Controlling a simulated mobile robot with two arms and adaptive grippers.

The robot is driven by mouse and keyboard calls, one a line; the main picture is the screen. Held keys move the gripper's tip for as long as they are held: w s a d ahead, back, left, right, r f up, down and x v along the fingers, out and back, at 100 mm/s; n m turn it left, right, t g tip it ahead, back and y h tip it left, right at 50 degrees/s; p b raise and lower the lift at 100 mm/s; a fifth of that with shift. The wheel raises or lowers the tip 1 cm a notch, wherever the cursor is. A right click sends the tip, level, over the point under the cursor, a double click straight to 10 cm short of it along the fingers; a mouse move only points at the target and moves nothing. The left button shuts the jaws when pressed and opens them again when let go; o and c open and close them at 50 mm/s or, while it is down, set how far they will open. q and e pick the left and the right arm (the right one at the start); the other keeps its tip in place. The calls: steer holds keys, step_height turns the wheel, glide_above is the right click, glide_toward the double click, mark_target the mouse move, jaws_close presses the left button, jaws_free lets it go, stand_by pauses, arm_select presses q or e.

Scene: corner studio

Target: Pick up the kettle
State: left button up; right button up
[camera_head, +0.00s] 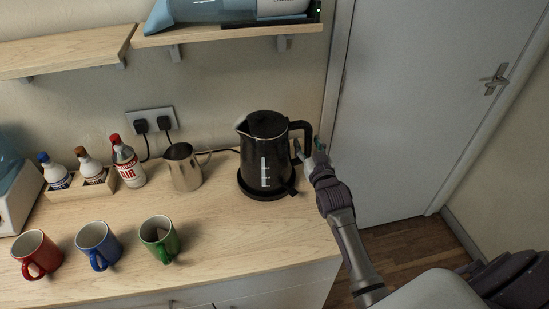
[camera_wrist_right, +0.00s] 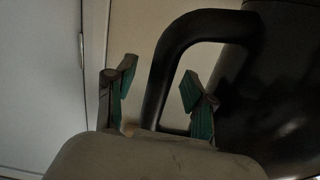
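The black kettle (camera_head: 262,152) stands upright on its dark base on the wooden counter. Its spout points left and its handle (camera_head: 303,130) faces right, toward my right gripper (camera_head: 308,149). In the right wrist view the fingers of my right gripper (camera_wrist_right: 158,90) are apart, with the handle (camera_wrist_right: 168,62) showing between them and a gap on each side. The kettle body (camera_wrist_right: 272,95) fills the right of that view.
A metal jug (camera_head: 184,168) stands left of the kettle. Red (camera_head: 37,253), blue (camera_head: 98,245) and green (camera_head: 160,238) mugs line the counter's front. Bottles (camera_head: 127,163) stand at the left. A shelf (camera_head: 230,32) hangs above. A white door (camera_head: 425,100) is at the right.

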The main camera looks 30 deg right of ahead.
jaws_close()
steer(key=shift+w+r, duration=0.15)
steer(key=shift+r, duration=0.1)
